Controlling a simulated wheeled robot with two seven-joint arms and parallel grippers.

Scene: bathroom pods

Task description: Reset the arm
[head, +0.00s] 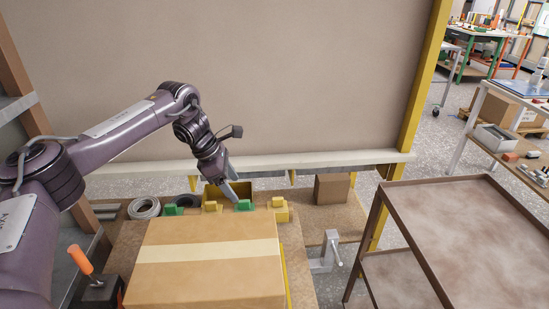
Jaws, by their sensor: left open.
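My left arm comes in from the left, bends at the elbow and reaches down over the far side of the bench. My left gripper (234,192) is open, just beyond the cardboard box's far edge, beside a green piece (244,205). I see nothing held between its fingers. The tips are small in the picture, and I cannot tell whether they touch the green piece. The taped cardboard box (209,288) lies in the near middle. My right gripper is not in view.
Yellow blocks (280,210), a coiled hose (144,208) and a small brown box (332,188) stand near the back panel (290,75). A grey vise (325,255) is right of the box. A brown tray cart (475,235) stands at right. An orange-handled tool (80,259) is at left.

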